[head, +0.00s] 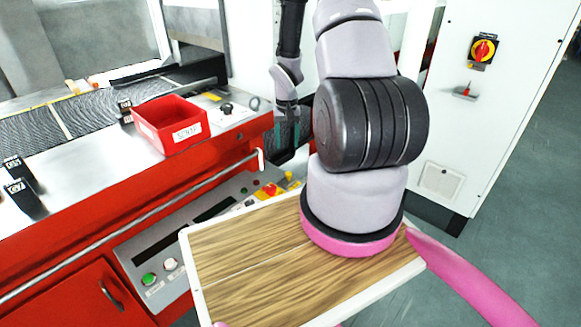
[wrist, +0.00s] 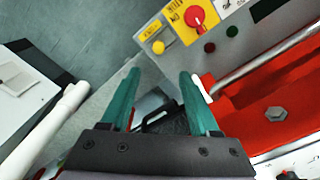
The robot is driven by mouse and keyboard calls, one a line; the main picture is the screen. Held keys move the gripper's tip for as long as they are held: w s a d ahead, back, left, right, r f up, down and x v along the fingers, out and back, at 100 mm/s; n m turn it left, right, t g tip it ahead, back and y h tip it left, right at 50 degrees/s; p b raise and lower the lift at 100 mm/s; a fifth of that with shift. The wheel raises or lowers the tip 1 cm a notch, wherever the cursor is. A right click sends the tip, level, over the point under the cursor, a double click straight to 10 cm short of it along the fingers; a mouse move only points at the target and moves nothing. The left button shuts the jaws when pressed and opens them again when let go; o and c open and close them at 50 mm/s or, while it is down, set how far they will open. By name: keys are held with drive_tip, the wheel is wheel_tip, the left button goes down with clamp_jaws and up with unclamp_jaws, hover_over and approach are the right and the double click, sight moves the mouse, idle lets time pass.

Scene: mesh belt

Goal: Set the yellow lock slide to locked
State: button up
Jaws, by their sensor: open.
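A small yellow knob (wrist: 158,47), which looks like the lock slide, sits by a small yellow label plate in the wrist view. The plate's lettering is too small to read, so its setting cannot be told. In the head view a yellow part (head: 289,177) shows at the right end of the control panel. My gripper (head: 287,132) has its teal fingers apart and empty. In the wrist view the gripper (wrist: 158,80) points towards the yellow knob, which appears just beyond the fingertips and between their lines. The fingers look apart from the knob.
A red rotary knob (wrist: 195,17) on a yellow plate sits close beside the yellow knob. A metal rail (head: 130,228) runs along the red machine front above the panel. A red bin (head: 170,123) stands on the machine top. A white cabinet (head: 490,110) stands at right.

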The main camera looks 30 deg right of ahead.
sight(288, 173)
drive_tip(key=f, duration=1.3)
drive_tip(key=shift+d, duration=0.2)
clamp_jaws()
idle(0.9)
